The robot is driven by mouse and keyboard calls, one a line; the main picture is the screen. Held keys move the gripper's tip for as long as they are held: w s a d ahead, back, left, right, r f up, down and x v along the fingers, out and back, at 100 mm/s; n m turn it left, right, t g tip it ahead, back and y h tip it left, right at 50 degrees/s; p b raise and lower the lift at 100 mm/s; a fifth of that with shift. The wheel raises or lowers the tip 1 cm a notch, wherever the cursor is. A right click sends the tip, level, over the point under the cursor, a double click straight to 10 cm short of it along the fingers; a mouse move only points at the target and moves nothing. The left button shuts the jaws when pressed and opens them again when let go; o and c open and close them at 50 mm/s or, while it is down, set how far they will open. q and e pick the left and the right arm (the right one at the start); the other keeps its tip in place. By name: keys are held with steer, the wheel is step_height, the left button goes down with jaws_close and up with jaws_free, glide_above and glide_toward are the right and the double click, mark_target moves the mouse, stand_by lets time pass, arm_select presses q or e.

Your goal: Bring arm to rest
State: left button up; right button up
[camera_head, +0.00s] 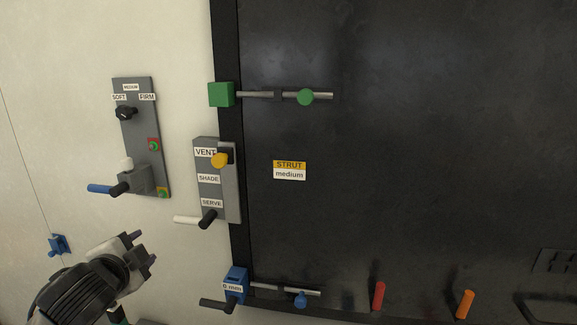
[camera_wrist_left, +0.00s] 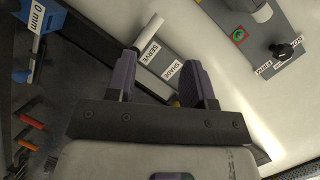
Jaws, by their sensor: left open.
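My left gripper (camera_head: 142,247) is at the lower left in the head view, in front of the pale wall. Its two fingers are apart with nothing between them. In the left wrist view the open fingers (camera_wrist_left: 165,82) point toward the grey VENT/SHADE/SERVE panel, which lies beyond them. That panel (camera_head: 231,200) shows in the head view with a yellow knob (camera_head: 219,160) beside VENT and a white-tipped lever (camera_head: 187,220) at SERVE. My right gripper is in neither view.
A SOFT/MEDIUM/FIRM panel (camera_head: 148,132) with a black knob and a blue-handled lever (camera_head: 100,189) is on the wall. A green block (camera_head: 221,94), a blue "0 mm" block (camera_head: 236,281), and red (camera_head: 379,296) and orange (camera_head: 465,304) handles line the dark panel (camera_head: 420,150). A small blue fitting (camera_head: 58,245) is left.

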arm_select(q)
steer(key=s+d+r+n+y+p, duration=0.1)
steer(key=s+d+r+n, duration=0.1)
steer(key=s+d+n, duration=0.4)
steer(key=s+f+n+g+h+p, duration=0.1)
steer(key=s+f+n+g+p, duration=0.15)
steer(key=s+f, duration=0.7)
steer(key=s+f+n+g+p, duration=0.1)
steer(key=s+f+g+p, duration=0.15)
steer(key=s+f, duration=0.75)
steer(key=s+d+f+g+h+p, duration=0.1)
steer(key=s+f+g, duration=0.5)
steer(key=s+f, duration=1)
steer(key=shift+d+n+p, duration=0.35)
steer(key=shift+d+p, duration=0.15)
steer(key=shift+d, duration=0.2)
steer(key=shift+s, duration=0.1)
